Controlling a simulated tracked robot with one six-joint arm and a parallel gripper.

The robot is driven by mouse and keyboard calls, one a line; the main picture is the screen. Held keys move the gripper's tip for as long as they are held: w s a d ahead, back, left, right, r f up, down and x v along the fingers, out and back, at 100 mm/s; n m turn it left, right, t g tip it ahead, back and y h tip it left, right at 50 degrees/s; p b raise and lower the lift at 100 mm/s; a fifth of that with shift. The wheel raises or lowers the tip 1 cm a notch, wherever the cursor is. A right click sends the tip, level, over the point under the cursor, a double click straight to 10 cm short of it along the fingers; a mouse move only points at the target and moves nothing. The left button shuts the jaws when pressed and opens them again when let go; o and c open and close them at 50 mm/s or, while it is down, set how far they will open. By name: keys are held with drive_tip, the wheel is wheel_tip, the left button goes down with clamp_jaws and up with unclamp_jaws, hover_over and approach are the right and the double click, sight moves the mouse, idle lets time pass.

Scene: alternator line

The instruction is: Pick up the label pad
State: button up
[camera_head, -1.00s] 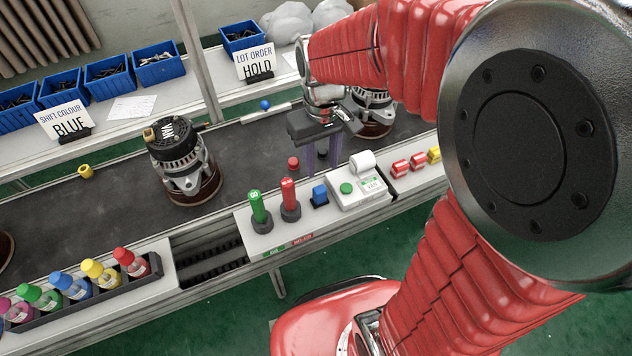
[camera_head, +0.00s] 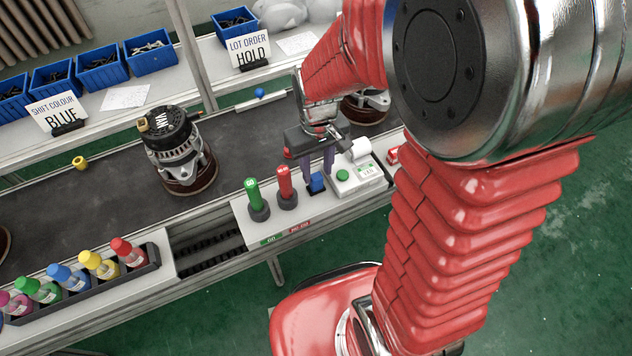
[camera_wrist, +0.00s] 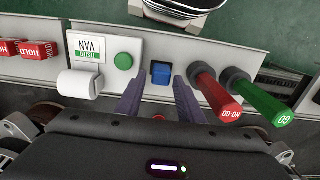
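A small blue block (camera_head: 317,183) sits in a dark holder on the pale front ledge. It is the likeliest label pad, but I can read no writing on it. It also shows in the wrist view (camera_wrist: 161,73). My gripper (camera_head: 317,174) points down just over the block, with its two purple fingers apart. In the wrist view my gripper (camera_wrist: 158,84) has one finger on each side of the block, nothing held between them. I cannot tell whether the fingers touch the block.
A red NO-GO handle (camera_wrist: 216,94) and a green GO handle (camera_wrist: 258,98) stand close beside the block. On its other side is a white label printer (camera_wrist: 98,62) with a green button (camera_wrist: 123,61). An alternator (camera_head: 180,150) stands on the dark conveyor (camera_head: 100,190) behind.

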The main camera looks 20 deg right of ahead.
sight(316, 176)
drive_tip(key=shift+a+f, duration=0.1)
drive_tip(key=shift+f, duration=2.3)
drive_tip(key=shift+c, duration=0.7)
drive_tip(key=c, duration=0.7)
drive_tip(key=shift+r, duration=0.1)
wheel_tip(316, 176, up, 10)
drive_tip(key=shift+f, duration=0.1)
drive_tip(key=o, duration=0.5)
drive_tip(key=c, duration=0.3)
